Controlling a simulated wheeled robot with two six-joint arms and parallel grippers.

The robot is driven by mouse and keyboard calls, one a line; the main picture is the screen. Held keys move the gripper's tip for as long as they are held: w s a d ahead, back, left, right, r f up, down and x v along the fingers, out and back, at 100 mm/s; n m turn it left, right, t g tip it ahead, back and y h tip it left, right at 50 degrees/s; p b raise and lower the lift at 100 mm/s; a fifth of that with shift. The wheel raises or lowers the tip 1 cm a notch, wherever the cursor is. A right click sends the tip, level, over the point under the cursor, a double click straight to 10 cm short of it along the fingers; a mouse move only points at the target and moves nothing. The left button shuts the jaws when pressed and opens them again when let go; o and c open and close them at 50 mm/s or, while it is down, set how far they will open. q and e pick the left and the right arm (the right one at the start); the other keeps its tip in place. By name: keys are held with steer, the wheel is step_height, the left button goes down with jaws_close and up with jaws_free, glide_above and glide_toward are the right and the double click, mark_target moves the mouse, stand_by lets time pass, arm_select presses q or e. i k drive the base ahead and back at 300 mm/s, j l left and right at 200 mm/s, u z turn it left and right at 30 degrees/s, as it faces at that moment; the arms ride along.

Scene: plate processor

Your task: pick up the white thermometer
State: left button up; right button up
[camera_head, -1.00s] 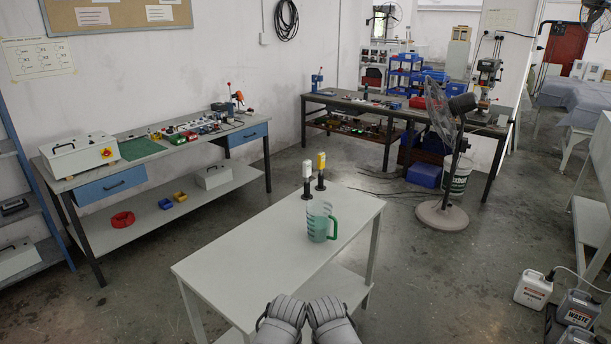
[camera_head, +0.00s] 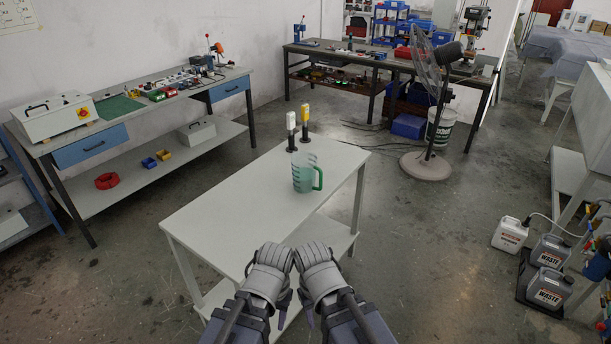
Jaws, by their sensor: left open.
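The white thermometer (camera_head: 291,121) stands upright on a dark base at the far end of the light grey table (camera_head: 225,213). A similar yellow thermometer (camera_head: 306,117) stands just to its right. My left gripper (camera_head: 281,302) is low in the picture at the near edge of the table, well short of the thermometers. It is open and holds nothing that I can see. My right gripper (camera_head: 307,304) is close beside it, mostly hidden under its own wrist, and its jaws cannot be made out.
A clear measuring jug with a green handle (camera_head: 304,174) stands on the table in front of the thermometers. The near part of the tabletop is clear. A standing fan (camera_head: 430,165) is beyond on the right, and waste canisters (camera_head: 549,285) are on the floor at right.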

mark_target(290, 116)
steer(key=i+l+z, duration=0.15)
steer(key=i, duration=0.3)
steer(key=i+l+z, duration=0.2)
steer(key=i, duration=0.25)
steer(key=i+l+z, duration=0.15)
steer(key=i, duration=0.3)
steer(key=l, duration=0.1)
